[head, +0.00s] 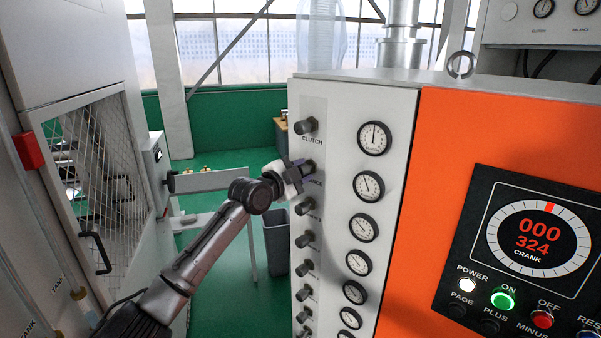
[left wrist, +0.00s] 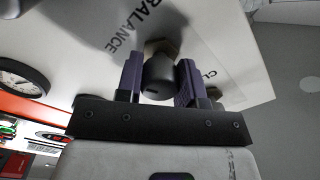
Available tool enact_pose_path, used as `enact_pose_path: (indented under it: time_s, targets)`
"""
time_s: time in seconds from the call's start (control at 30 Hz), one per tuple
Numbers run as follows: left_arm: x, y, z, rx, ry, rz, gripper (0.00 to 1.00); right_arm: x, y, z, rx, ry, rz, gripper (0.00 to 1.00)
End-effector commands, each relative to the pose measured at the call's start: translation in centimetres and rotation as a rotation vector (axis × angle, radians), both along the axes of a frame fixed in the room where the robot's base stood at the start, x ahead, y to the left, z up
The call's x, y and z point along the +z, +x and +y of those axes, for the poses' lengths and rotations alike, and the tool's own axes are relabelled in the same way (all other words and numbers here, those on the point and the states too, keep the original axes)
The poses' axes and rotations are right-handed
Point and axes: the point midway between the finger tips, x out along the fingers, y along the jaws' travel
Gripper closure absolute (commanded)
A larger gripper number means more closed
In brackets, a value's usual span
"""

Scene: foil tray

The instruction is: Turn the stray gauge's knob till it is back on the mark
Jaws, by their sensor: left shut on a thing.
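My left gripper (head: 300,170) is shut on the dark round BALANCE knob (left wrist: 159,80), second from the top on the white panel. In the left wrist view the purple finger pads (left wrist: 131,76) lie on both sides of the knob, beside the BALANCE lettering. The BALANCE gauge (head: 368,186) sits right of it, its thin needle leaning up and left. The CLUTCH gauge (head: 374,138) above has its needle near upright. The gauge (head: 364,228) below also seems to lean up-left. The marks are too small to read. My right gripper is not in view.
The CLUTCH knob (head: 305,126) is close above my gripper, and another knob (head: 306,204) is close below. More knobs and gauges run down the panel. An orange cabinet with a CRANK display (head: 540,238) stands right. A grey bin (head: 277,243) stands behind my arm.

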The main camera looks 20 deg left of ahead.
Motion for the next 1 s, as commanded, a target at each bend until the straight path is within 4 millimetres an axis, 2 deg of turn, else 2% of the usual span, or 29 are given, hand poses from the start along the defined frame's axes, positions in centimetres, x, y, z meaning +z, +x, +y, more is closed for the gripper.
enact_pose_path:
  time_s: [0.13, 0.17, 0.4, 0.77, 1.0]
  targets:
    - [0.0, 0.0, 0.0, 0.001, -0.001, 0.001, 0.89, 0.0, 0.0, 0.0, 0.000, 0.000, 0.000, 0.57]
    - [0.0, 0.0, 0.0, 0.001, -0.001, 0.001, 0.63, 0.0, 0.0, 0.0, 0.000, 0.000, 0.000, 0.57]
    - [0.0, 0.0, 0.0, 0.000, -0.001, 0.000, 0.40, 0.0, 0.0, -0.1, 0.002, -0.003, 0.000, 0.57]
    - [-0.1, -0.4, 0.2, -0.001, 0.000, -0.001, 0.40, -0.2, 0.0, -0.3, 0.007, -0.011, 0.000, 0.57]
    - [-0.3, -2.9, 1.2, 0.001, 0.002, -0.001, 0.40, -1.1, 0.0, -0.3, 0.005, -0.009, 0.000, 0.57]
